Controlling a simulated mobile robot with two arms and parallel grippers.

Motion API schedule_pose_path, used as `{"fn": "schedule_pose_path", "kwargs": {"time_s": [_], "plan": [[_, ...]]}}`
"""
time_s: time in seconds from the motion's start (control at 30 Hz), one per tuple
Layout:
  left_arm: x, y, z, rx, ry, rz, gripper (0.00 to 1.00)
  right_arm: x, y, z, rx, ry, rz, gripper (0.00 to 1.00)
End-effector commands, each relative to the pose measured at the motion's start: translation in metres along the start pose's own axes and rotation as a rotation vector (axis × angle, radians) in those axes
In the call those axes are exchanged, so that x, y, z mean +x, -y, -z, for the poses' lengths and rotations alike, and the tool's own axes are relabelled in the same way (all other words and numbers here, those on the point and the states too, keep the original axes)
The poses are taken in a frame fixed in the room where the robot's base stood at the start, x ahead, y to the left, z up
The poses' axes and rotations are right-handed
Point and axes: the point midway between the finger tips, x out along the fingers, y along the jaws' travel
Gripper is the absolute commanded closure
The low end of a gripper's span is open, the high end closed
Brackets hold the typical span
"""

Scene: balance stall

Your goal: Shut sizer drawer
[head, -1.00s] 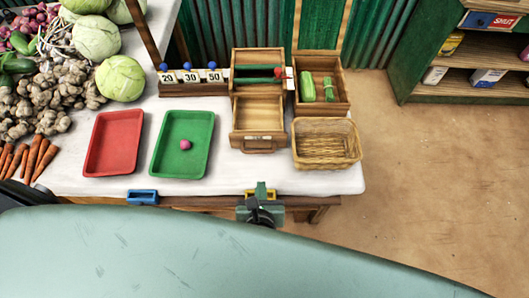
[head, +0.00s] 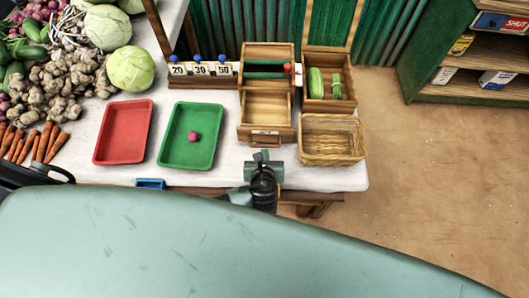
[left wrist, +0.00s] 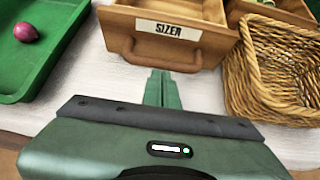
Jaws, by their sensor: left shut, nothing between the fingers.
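The sizer drawer (head: 268,106) is pulled out toward the table's front edge from its wooden box (head: 267,53). In the left wrist view its front carries a "SIZER" label (left wrist: 169,31) and a wooden handle (left wrist: 165,62). My left gripper (head: 262,156) is shut and empty, just in front of the drawer. In the left wrist view its fingertips (left wrist: 162,76) are close to the handle; I cannot tell whether they touch it. My right gripper is not in view.
A wicker basket (head: 332,156) stands close on the right of the drawer. A wooden box (head: 344,101) with green items stands behind the basket.

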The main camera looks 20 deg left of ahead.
Motion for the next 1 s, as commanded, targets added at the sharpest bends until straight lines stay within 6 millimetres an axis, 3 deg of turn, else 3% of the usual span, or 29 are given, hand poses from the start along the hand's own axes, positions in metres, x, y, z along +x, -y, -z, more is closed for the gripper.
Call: {"fn": "schedule_pose_path", "kwargs": {"time_s": [0.47,0.67,1.0], "plan": [[0.005,0.0,-0.005,0.0,0.0,0.0,1.0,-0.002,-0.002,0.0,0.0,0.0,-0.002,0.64],[0.032,0.001,-0.028,-0.001,0.004,-0.002,1.0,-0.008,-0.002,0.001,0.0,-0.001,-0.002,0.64],[0.096,0.002,-0.073,-0.001,0.003,-0.001,1.0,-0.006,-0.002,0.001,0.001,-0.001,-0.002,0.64]]}}
